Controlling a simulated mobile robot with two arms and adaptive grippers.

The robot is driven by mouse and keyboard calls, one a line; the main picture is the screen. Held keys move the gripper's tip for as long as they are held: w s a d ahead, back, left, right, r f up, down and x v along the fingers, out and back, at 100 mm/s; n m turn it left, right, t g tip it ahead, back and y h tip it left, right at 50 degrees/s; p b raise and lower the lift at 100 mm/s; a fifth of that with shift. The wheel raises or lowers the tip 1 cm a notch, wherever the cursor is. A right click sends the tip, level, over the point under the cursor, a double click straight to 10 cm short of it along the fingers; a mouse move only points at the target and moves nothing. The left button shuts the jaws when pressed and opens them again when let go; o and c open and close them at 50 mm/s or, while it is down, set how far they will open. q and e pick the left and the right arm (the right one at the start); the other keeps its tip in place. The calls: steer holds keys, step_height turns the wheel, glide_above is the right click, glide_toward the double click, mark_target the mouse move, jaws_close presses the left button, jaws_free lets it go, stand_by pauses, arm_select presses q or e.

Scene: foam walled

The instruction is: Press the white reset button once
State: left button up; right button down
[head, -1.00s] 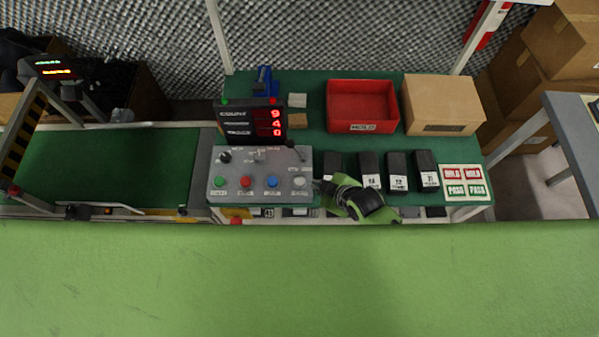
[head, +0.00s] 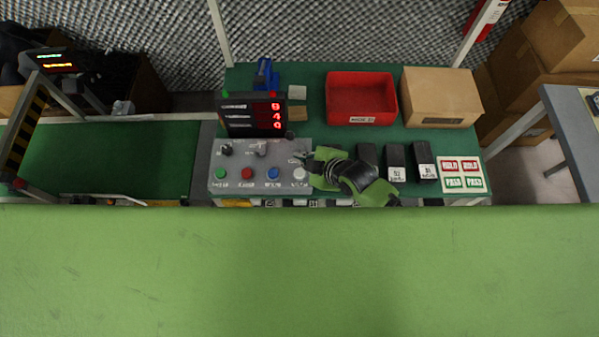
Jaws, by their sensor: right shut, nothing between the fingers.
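The grey control panel (head: 262,158) lies on the green bench. Along its front edge sit a green button (head: 221,172), a red button (head: 247,173), a blue button (head: 273,173) and, at the right, the white button (head: 299,173). My right gripper (head: 303,161) comes in from the right over the panel's right end, shut and empty. Its dark tips are just above the white button in the picture. I cannot tell whether they touch it. My left gripper is not in view.
A display with red digits (head: 254,114) stands behind the panel. A red bin (head: 362,98) and a cardboard box (head: 441,97) are at the back. Dark upright blocks (head: 395,162) stand right of my arm, beside a card with red and green labels (head: 462,174).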

mark_target(301, 174)
step_height(301, 174, down, 7)
steer(key=b, duration=0.5)
steer(key=shift+b, duration=0.4)
steer(key=shift+f, duration=0.35)
stand_by(0.5)
steer(key=shift+f+b, duration=0.4)
steer(key=shift+f+b, duration=0.4)
steer(key=shift+f, duration=0.15)
stand_by(0.6)
steer(key=shift+r+p, duration=1)
